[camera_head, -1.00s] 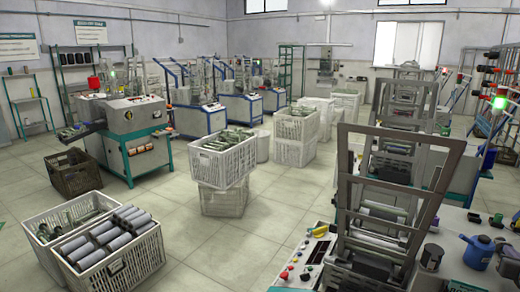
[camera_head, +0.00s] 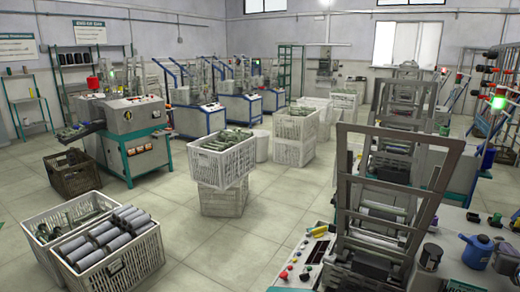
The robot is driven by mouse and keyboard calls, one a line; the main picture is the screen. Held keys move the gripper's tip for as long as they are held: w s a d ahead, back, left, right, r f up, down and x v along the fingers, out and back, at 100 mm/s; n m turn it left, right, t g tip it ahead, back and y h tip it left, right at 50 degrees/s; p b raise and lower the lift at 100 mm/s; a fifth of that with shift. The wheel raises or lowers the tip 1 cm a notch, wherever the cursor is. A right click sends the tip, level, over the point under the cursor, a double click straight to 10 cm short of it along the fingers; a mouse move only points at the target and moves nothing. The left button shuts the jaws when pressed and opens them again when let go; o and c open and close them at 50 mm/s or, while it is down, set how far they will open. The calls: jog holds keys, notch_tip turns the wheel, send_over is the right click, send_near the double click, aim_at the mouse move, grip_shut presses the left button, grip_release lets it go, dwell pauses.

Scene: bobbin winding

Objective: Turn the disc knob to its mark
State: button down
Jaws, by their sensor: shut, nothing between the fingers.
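A grey and green winding machine (camera_head: 122,116) stands at the left. A small dark round part with yellow on it (camera_head: 156,113) sits on its front; it could be the disc knob, but it is too small to be sure. I cannot make out a mark beside it. A second panel (camera_head: 306,258) at the bottom right carries a yellow knob (camera_head: 318,231) and red buttons (camera_head: 284,275); I cannot tell whether any of these is a disc knob. My gripper is not in view.
White crates (camera_head: 97,262) of grey bobbins stand at the front left. Stacked crates (camera_head: 222,201) stand mid-floor, and a dark crate (camera_head: 73,185) is by the left machine. A tall grey frame (camera_head: 454,143) rises at right. Tiled floor (camera_head: 205,256) between is clear.

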jog(key=shift+s+a, duration=0.5)
jog(key=shift+s, duration=0.35)
jog(key=shift+s+a, duration=0.55)
jog(key=shift+s, duration=0.3)
jog(key=shift+s+a, duration=0.5)
jog(key=shift+s, duration=0.35)
jog(key=shift+s, duration=0.1)
